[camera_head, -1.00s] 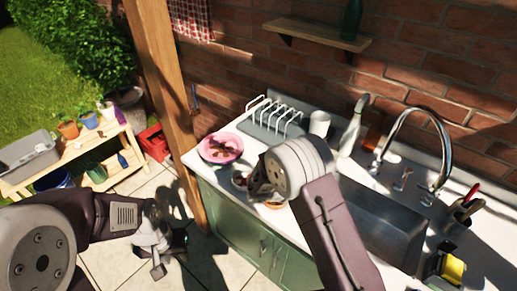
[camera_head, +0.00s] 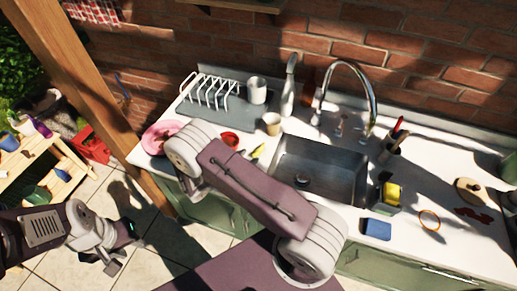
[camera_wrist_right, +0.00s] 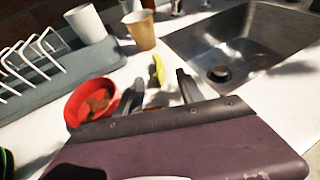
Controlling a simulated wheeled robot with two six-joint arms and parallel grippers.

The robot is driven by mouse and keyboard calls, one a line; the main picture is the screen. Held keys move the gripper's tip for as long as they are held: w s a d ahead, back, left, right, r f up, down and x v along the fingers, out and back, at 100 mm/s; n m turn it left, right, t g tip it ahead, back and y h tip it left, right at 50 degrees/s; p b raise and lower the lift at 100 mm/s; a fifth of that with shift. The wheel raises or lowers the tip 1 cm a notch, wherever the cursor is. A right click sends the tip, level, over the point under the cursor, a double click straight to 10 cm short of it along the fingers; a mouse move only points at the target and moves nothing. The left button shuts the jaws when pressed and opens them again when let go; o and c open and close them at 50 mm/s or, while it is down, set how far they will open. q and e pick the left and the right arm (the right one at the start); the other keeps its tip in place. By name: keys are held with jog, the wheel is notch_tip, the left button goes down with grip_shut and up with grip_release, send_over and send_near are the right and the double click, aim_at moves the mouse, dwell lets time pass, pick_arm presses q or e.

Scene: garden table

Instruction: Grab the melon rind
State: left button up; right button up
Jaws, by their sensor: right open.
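The melon rind (camera_head: 258,151) is a small yellow-green curved piece on the white counter, left of the sink. In the right wrist view the rind (camera_wrist_right: 157,68) lies just beyond my right gripper (camera_wrist_right: 160,92), between the lines of its two dark fingers. That gripper is open and empty. My left gripper (camera_head: 122,252) hangs over the paved floor at lower left, away from the counter. Its jaw opening is too small to make out.
A red bowl (camera_wrist_right: 88,102) with brown scraps sits close by the left finger. A tan cup (camera_wrist_right: 141,30) stands behind the rind, and the steel sink (camera_wrist_right: 245,50) is at right. A dish rack (camera_head: 210,90) and a pink plate (camera_head: 158,137) are further left.

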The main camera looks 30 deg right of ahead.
aim_at(255, 152)
jog(key=p+x, duration=0.1)
jog(key=x, duration=0.4)
jog(key=shift+w+r, duration=0.1)
jog(key=shift+w, duration=0.15)
jog(key=shift+a, duration=0.1)
jog(key=c, duration=0.7)
grip_shut()
jog(key=shift+r, duration=0.45)
notch_tip(255, 152, up, 3)
jog(key=shift+f, duration=0.1)
jog(key=s+d+r+b, duration=0.2)
jog(key=s+d+r, duration=0.5)
jog(key=s+d, duration=0.1)
jog(key=shift+d+r, duration=0.15)
jog(key=shift+d, duration=0.3)
